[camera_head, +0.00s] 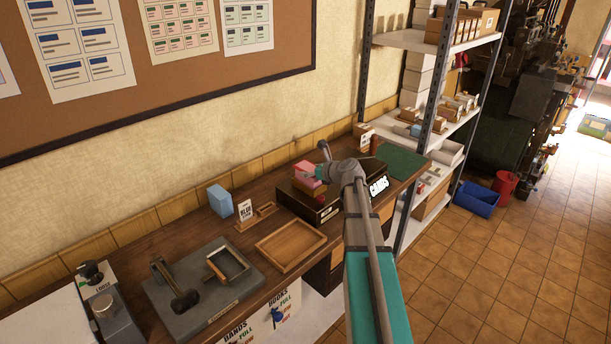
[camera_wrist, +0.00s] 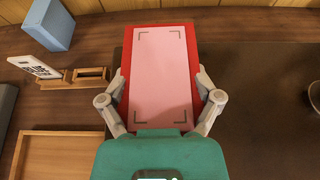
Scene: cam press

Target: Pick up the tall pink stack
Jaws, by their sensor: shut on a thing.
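The tall pink stack (camera_head: 306,170) stands at the right part of the bench, on or just above a dark box marked "CARDS" (camera_head: 376,187). In the wrist view its pink top (camera_wrist: 163,75) has dark corner marks and a red edge around it. My gripper (camera_wrist: 161,98) is shut on the stack, with one finger on each long side. In the head view my gripper (camera_head: 325,172) is partly hidden by my arm. I cannot tell whether the stack touches the surface under it.
A blue block (camera_head: 220,200) stands left of a small sign card (camera_head: 245,211). An empty wooden tray (camera_head: 262,255) lies in front. A green mat (camera_head: 421,165) covers the bench's right end, beside a shelf rack (camera_head: 437,118).

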